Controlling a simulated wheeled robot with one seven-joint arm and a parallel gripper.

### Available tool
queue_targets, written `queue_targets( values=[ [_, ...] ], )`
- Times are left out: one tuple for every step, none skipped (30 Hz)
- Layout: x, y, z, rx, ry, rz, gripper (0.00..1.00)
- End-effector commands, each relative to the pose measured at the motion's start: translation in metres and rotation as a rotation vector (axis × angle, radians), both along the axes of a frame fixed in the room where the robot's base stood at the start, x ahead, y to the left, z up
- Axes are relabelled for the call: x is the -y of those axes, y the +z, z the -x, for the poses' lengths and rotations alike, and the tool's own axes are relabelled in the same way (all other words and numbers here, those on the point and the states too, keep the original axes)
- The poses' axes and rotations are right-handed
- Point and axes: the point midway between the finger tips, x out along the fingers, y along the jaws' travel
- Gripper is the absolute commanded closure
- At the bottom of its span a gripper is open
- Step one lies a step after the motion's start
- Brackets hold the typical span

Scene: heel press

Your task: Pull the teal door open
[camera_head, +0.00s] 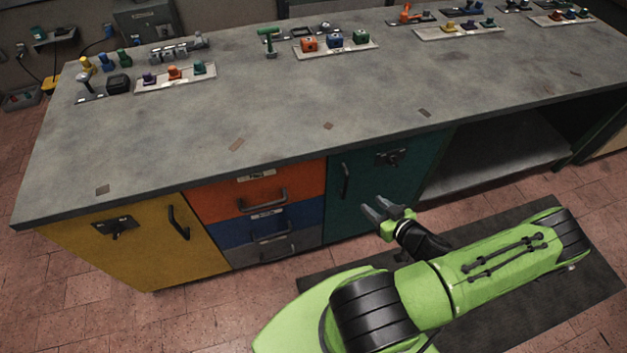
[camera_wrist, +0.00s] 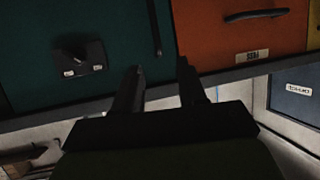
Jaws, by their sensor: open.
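The teal door (camera_head: 372,195) is shut in the front of the workbench, right of the coloured drawers. Its dark vertical handle (camera_head: 346,182) is near its left edge, and a dark latch plate (camera_head: 390,157) is near its top. My gripper (camera_head: 371,206) is open and empty, in front of the door and a little right of and below the handle in the head view. In the wrist view the picture is turned over: the teal door (camera_wrist: 95,35) is at upper left, its handle (camera_wrist: 155,28) is above my gripper (camera_wrist: 160,72), and the fingers look apart from it.
Orange (camera_head: 262,185), blue and grey drawers with handles sit left of the door. A yellow door (camera_head: 150,245) is farther left. An open shelf (camera_head: 500,155) is to the right. A dark mat (camera_head: 590,262) lies on the floor. Tools and blocks stand along the back of the worktop (camera_head: 230,110).

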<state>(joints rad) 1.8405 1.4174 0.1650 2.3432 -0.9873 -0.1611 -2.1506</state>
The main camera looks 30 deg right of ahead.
Motion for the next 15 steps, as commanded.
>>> queue_targets(
  values=[
    [0.003, -0.005, 0.003, 0.010, -0.033, 0.004, 0.59],
    [0.005, -0.006, 0.004, 0.014, -0.041, 0.009, 0.59],
    [0.006, -0.007, 0.003, 0.016, -0.047, 0.013, 0.59],
    [0.006, -0.008, 0.000, 0.017, -0.048, 0.015, 0.59],
    [0.006, -0.010, -0.003, 0.017, -0.045, 0.016, 0.59],
    [0.006, -0.012, -0.009, 0.017, -0.041, 0.017, 0.59],
    [0.006, -0.015, -0.015, 0.016, -0.040, 0.015, 0.59],
    [0.006, -0.017, -0.021, 0.017, -0.039, 0.014, 0.59],
    [0.007, -0.022, -0.030, 0.015, -0.038, 0.017, 0.59],
    [0.007, -0.025, -0.037, 0.016, -0.036, 0.015, 0.59],
    [0.008, -0.028, -0.044, 0.016, -0.037, 0.016, 0.59],
    [0.009, -0.032, -0.054, 0.017, -0.036, 0.015, 0.59],
    [0.009, -0.035, -0.061, 0.015, -0.036, 0.015, 0.59],
    [0.010, -0.038, -0.068, 0.016, -0.036, 0.015, 0.59],
    [0.011, -0.042, -0.077, 0.016, -0.037, 0.016, 0.59]
  ],
)
